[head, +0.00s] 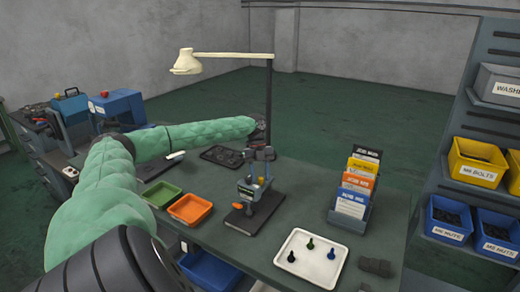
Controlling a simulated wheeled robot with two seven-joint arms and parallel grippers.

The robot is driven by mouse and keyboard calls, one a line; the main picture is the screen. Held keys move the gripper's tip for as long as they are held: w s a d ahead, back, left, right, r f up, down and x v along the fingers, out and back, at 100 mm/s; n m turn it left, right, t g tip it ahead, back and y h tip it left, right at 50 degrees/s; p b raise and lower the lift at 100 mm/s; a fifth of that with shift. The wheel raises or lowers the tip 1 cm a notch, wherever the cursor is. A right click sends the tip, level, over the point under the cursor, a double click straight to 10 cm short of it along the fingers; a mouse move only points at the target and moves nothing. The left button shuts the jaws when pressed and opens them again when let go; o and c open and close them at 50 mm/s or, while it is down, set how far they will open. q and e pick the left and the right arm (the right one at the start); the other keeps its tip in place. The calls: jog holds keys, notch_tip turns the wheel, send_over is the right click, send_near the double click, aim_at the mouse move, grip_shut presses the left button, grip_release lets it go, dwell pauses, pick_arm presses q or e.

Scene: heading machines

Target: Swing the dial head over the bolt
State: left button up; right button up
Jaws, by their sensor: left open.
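The dial stand (251,199) stands on a dark base plate near the middle of the bench, with a blue and grey head part on its upright. Its dial face and any bolt under it are too small to tell. My left arm, in a green padded sleeve, reaches across from the left. My left gripper (262,150) is open, above and behind the dial stand, close to the lamp pole; its fingertips are small and partly lost against dark things. I cannot tell whether it touches the stand. My right gripper is not in view.
A white tray (301,276) with 3 pegs or bolts lies at the front. A card rack (350,217) stands right of the stand. Green (161,193) and orange (190,209) trays lie left. The lamp (187,62) overhangs the bench. Labelled bins (477,168) fill the right shelf.

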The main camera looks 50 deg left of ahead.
pick_arm(q)
jog(key=shift+a+r, duration=0.1)
jog(key=shift+w+a+r+b, duration=0.1)
jog(key=shift+w+r+b, duration=0.05)
jog(key=shift+r+b, duration=0.15)
jog(key=s+b+v, duration=0.1)
jog(key=b+v, duration=0.1)
jog(key=v, duration=0.4)
jog(key=shift+w+a+r, duration=0.2)
jog(key=shift+w+r, duration=0.2)
jog(key=shift+w, duration=0.1)
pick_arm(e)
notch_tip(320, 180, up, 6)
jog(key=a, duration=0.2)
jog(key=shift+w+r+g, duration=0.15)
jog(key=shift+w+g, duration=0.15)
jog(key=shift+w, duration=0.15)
